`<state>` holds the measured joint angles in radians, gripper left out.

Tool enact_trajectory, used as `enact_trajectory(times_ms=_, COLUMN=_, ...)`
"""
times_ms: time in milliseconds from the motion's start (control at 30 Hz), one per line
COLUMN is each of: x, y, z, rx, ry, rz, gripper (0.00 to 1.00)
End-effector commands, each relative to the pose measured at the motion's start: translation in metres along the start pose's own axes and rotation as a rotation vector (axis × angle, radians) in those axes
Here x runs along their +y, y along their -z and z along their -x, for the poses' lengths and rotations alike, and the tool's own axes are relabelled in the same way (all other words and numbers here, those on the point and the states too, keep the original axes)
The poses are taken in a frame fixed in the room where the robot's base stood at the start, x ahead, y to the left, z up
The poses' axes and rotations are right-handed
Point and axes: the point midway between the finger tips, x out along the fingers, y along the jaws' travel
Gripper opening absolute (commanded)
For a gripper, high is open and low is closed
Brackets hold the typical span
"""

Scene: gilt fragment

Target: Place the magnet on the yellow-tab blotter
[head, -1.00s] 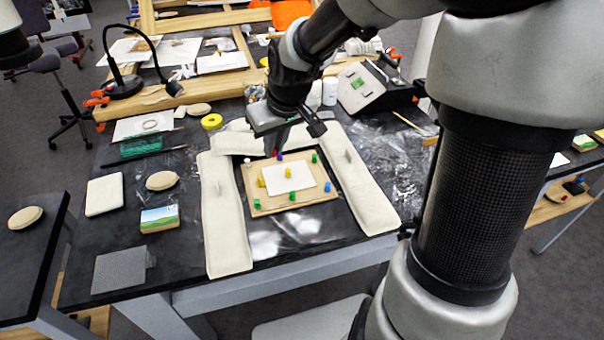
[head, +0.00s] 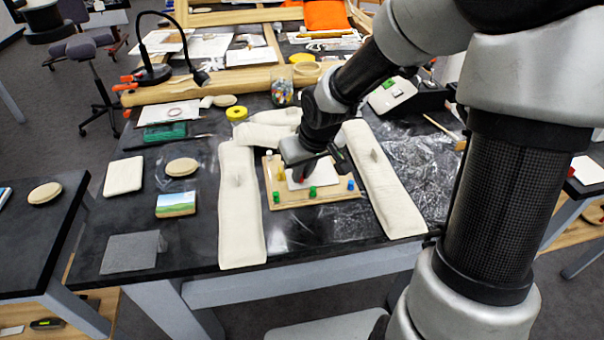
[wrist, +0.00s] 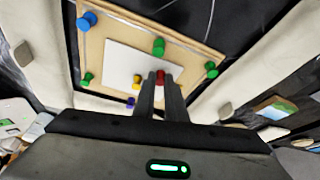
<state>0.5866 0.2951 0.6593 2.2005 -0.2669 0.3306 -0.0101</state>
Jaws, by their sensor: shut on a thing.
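My gripper (wrist: 160,82) is shut on a small red magnet (wrist: 160,76), seen between the fingertips in the wrist view. In the head view my gripper (head: 303,178) is low over a white blotter (head: 310,182), hiding part of it. The blotter also shows in the wrist view (wrist: 115,62), lying on a tan board (wrist: 190,45). A yellow piece (wrist: 137,79) sits by the blotter's edge, left of the fingers. I cannot tell whether the red magnet touches the blotter.
Green pegs (wrist: 158,46), a blue peg (wrist: 87,20) and a purple peg (wrist: 131,101) stand around the board. Long cream sandbags (head: 240,205) flank it on both sides. A yellow tape roll (head: 237,113) and desk lamp (head: 155,70) are farther back.

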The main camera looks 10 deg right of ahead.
Motion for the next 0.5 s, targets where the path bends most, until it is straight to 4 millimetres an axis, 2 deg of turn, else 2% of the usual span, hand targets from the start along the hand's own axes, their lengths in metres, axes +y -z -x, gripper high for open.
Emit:
enact_trajectory(times_ms=267, x=0.0000, y=-0.0017, z=-0.0039, rx=0.000, ry=0.000, rz=0.000, gripper=0.00)
enact_trajectory(times_ms=300, x=0.0002, y=-0.0011, z=-0.0026, rx=0.000, ry=0.000, rz=0.000, gripper=0.16)
enact_trajectory(times_ms=333, x=0.0002, y=-0.0010, z=-0.0024, rx=0.000, ry=0.000, rz=0.000, gripper=0.19)
enact_trajectory(times_ms=500, x=0.0002, y=-0.0011, z=-0.0024, rx=0.000, ry=0.000, rz=-0.001, gripper=0.19)
